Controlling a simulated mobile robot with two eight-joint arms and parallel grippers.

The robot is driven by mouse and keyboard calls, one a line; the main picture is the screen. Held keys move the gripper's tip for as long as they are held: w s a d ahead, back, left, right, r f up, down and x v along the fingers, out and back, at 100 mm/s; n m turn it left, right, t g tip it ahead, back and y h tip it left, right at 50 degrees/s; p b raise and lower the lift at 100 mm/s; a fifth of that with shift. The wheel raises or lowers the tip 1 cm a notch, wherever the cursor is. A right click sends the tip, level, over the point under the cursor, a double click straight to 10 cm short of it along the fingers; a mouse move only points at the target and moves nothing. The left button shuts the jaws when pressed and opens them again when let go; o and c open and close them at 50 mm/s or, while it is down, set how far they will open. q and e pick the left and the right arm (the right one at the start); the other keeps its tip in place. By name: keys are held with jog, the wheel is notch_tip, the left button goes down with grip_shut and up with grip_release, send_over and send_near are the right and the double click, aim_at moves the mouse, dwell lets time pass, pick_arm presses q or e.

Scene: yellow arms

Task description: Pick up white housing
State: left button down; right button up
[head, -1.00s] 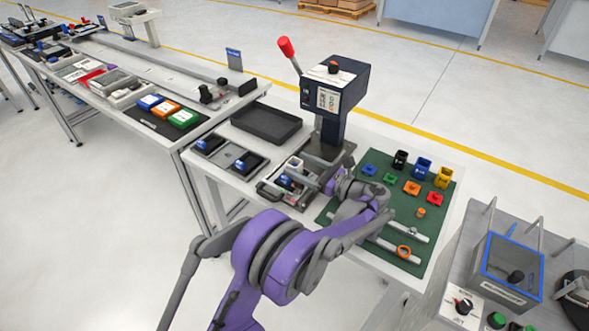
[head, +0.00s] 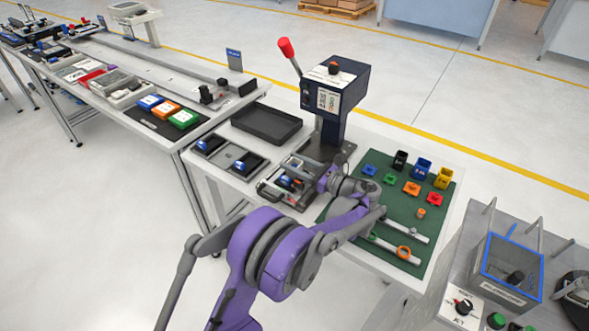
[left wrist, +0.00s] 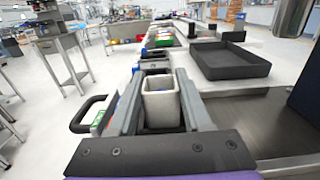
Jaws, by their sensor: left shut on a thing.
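The white housing (left wrist: 161,103) is a small pale, open-topped box with a hollow inside. In the left wrist view it sits between the two grey fingers of my left gripper (left wrist: 160,78), which is shut on it. The housing looks upright. In the head view my left gripper (head: 310,172) is at the tray-like fixture in front of the lever press, and my wrist partly covers that spot. I cannot make out the housing clearly there, nor tell whether it is clear of the surface beneath. My right gripper is in neither view.
The press (head: 335,85) with its red-knobbed lever stands just behind. A black empty tray (head: 266,123) lies to its left. A green mat (head: 440,205) with several coloured parts and two pale bars lies to the right. Dark trays with blue parts (head: 240,160) lie left of the fixture.

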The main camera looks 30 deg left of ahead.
pick_arm(q)
notch_tip(320, 180, up, 10)
dwell(0.5)
jog(key=shift+p, duration=0.3)
dwell(0.4)
